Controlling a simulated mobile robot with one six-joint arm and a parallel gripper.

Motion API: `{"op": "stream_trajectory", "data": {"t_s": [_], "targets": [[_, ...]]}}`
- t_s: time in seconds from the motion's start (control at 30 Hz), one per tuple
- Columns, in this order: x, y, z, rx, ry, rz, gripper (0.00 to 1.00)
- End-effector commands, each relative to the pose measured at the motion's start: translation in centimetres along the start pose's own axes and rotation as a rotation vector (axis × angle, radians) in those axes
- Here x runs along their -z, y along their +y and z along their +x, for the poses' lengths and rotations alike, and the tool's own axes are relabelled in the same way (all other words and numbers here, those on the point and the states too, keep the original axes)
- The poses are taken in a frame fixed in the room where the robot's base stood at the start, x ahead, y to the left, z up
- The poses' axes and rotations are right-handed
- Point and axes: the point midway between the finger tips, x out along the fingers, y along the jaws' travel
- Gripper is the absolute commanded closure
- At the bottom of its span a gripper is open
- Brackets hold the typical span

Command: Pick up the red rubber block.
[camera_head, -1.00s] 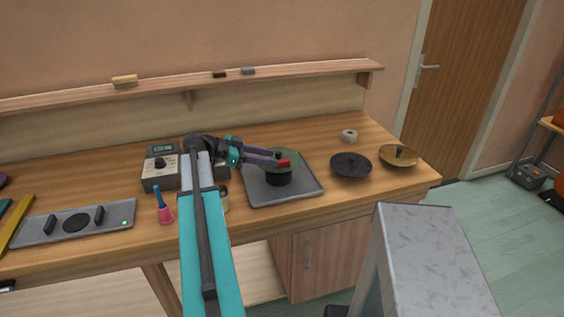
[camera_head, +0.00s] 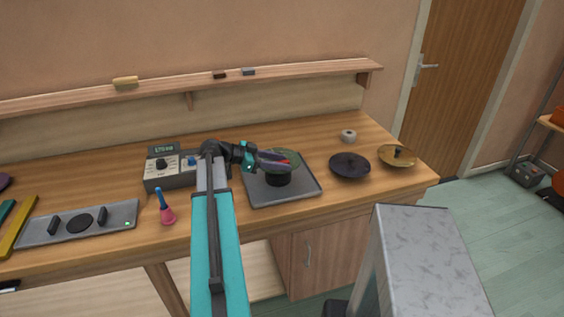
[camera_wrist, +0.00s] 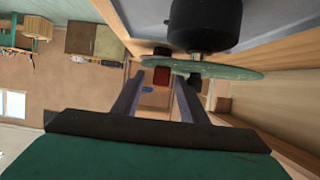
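The red rubber block (camera_head: 284,161) is small and lies at the green disc (camera_head: 292,156) on a black round stand (camera_head: 278,179). My gripper (camera_head: 281,158) is at the disc, its fingers reaching around the block and partly hiding it. In the wrist view, the block (camera_wrist: 161,76) shows between the two fingertips (camera_wrist: 160,77), with a visible gap on each side. The fingers look open. The green disc (camera_wrist: 215,68) runs edge-on just beside the fingertips, close to the right one. Whether they touch, I cannot tell.
The stand is on a grey tray (camera_head: 300,194). A dark cymbal (camera_head: 349,168), a brass cymbal (camera_head: 397,160) and a tape roll (camera_head: 348,136) are to the right. A metering box (camera_head: 165,184) and pink bell (camera_head: 167,215) are left. A wall shelf (camera_head: 300,76) runs behind.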

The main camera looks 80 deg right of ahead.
Motion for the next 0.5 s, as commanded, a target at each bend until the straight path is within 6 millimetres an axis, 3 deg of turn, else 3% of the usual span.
{"op": "stream_trajectory", "data": {"t_s": [0.5], "targets": [[-0.07,-0.04,0.59,0.002,0.0,-0.001,0.61]]}}
